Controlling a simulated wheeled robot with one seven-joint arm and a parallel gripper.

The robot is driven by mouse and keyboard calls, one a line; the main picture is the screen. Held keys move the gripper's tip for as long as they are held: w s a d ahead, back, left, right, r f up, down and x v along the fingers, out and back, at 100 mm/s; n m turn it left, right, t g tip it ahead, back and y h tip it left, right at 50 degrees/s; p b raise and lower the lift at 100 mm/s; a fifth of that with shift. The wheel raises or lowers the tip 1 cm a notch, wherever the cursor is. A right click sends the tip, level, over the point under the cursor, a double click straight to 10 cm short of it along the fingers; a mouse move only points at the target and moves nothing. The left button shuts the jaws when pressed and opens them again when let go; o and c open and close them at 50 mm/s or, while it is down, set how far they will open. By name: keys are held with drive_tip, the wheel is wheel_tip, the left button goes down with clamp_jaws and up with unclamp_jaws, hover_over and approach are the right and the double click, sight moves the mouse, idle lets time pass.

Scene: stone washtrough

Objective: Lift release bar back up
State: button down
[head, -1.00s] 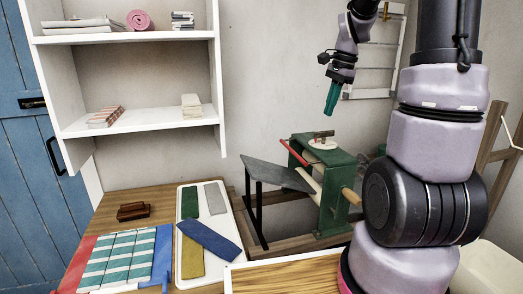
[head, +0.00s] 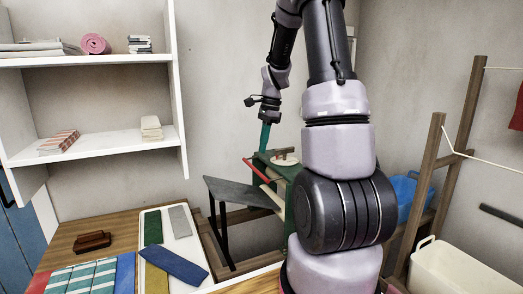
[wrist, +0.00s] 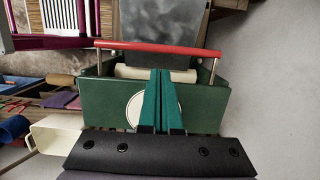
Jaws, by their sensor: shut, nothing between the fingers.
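The red release bar (head: 255,169) runs along one side of the green wringer frame (head: 290,168). In the wrist view the bar (wrist: 158,48) spans the frame's width on two short metal arms, with the pale roller (wrist: 125,72) close by. My gripper (head: 263,149) has green fingers pointing down just above the frame. In the wrist view the fingertips (wrist: 160,71) are together, with nothing between them, and appear a little short of the bar's middle. I cannot tell the depth gap. My arm hides much of the frame in the head view.
A grey sloped board (head: 240,192) adjoins the wringer. A white tray with coloured strips (head: 173,263) lies on the wooden table at left, under white shelves (head: 90,60). A wooden rack (head: 425,190) and a cream tub (head: 460,272) stand at right.

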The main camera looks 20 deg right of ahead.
sight(255, 169)
wheel_tip(255, 169, down, 8)
drive_tip(key=a, duration=0.1)
drive_tip(key=shift+a+r, duration=0.15)
drive_tip(key=shift+a, duration=0.1)
drive_tip(key=shift+d+r+y, duration=0.1)
drive_tip(key=shift+r+y, duration=0.1)
drive_tip(key=shift+y, duration=0.5)
drive_tip(key=shift+d+r+y, duration=0.1)
drive_tip(key=shift+r+y, duration=0.1)
drive_tip(key=shift+y, duration=0.5)
drive_tip(key=shift+d+r+y, duration=0.1)
drive_tip(key=shift+r+y, duration=0.3)
drive_tip(key=shift+y, duration=0.6)
drive_tip(key=shift+d, duration=0.15)
idle(1.2)
drive_tip(key=shift+r, duration=0.2)
